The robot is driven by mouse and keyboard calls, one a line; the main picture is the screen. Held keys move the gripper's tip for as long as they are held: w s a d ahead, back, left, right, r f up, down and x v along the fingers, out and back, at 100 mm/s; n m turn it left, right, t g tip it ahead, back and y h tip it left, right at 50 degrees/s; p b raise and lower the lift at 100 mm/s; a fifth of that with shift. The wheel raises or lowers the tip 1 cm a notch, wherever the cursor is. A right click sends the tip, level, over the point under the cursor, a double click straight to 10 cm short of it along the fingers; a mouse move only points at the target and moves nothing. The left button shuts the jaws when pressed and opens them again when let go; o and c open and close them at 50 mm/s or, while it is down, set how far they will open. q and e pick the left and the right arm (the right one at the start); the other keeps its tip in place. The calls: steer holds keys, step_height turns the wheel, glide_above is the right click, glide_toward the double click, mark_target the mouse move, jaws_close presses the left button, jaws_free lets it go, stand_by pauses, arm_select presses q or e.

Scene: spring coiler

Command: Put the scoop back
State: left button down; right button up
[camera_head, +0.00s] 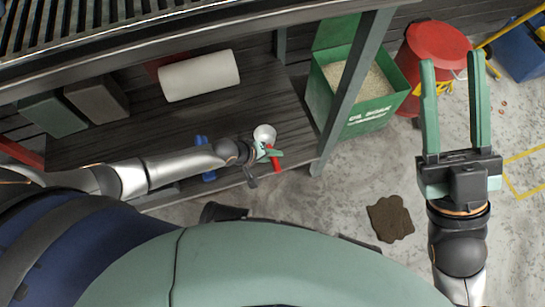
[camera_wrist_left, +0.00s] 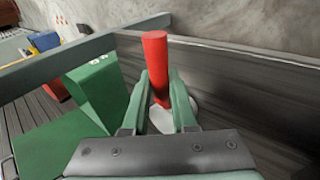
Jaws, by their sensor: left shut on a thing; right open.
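The scoop has a white bowl (camera_head: 264,133) and a red handle (camera_head: 274,161). My left gripper (camera_head: 266,152) is shut on the scoop, over the wooden shelf near its right end. In the left wrist view, the red handle (camera_wrist_left: 156,55) stands up between the two green fingers (camera_wrist_left: 160,84), and the pale bowl (camera_wrist_left: 182,116) shows partly behind them. A green bin (camera_head: 378,115) full of pale granules (camera_head: 362,88) stands right of the shelf post. My right gripper (camera_head: 452,60) is open and empty at the right, over the concrete floor.
The dark shelf (camera_head: 190,130) bears a white roll (camera_head: 199,75) and grey boxes (camera_head: 95,100) farther left. A grey-green post (camera_head: 352,85) stands between shelf and green bin. A brown mat (camera_head: 390,218) lies on the floor.

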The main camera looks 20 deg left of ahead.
arm_select(q)
steer(key=shift+f, duration=0.1)
arm_select(e)
steer(key=shift+f, duration=0.15)
arm_select(q)
steer(key=shift+f, duration=0.1)
steer(key=c, duration=0.7)
jaws_free()
steer(key=shift+p+v, duration=3.6)
steer(key=shift+v, duration=2.5)
arm_select(e)
step_height(320, 180, up, 8)
steer(key=shift+s+d+t, duration=0.25)
steer(key=shift+d+t, duration=0.05)
steer(key=shift+d, duration=0.1)
arm_select(q)
steer(key=shift+w+d, duration=0.1)
arm_select(e)
steer(key=shift+f, duration=0.1)
